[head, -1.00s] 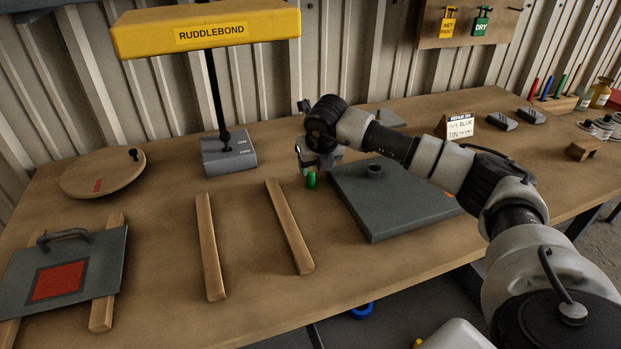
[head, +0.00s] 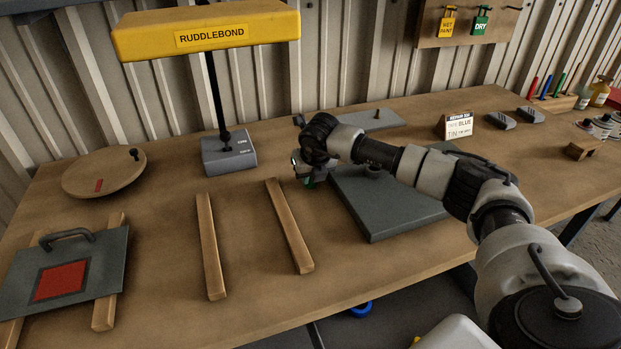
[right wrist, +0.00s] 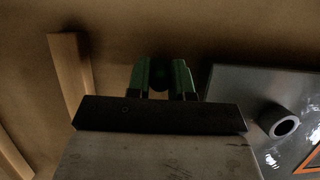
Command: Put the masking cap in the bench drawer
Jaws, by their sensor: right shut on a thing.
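My right gripper (head: 303,174) is low over the bench top, just left of the dark grey plate. It is shut on a small green thing, which looks like the masking cap (head: 309,183). The gripper hides most of it in the head view. In the right wrist view, my right gripper (right wrist: 160,88) shows green at both fingertips with a dark round shape between them, too dim to tell the cap's outline. I cannot make out a bench drawer in these frames. My left gripper is not in view.
The grey plate (head: 388,210) with a short tube lies right of the gripper. Two wooden rails (head: 289,225) lie to its left. A grey-based stand (head: 228,154) with a yellow RUDDLEBOND head is behind left. A small sign (head: 458,127) stands at the back. Bench in front is clear.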

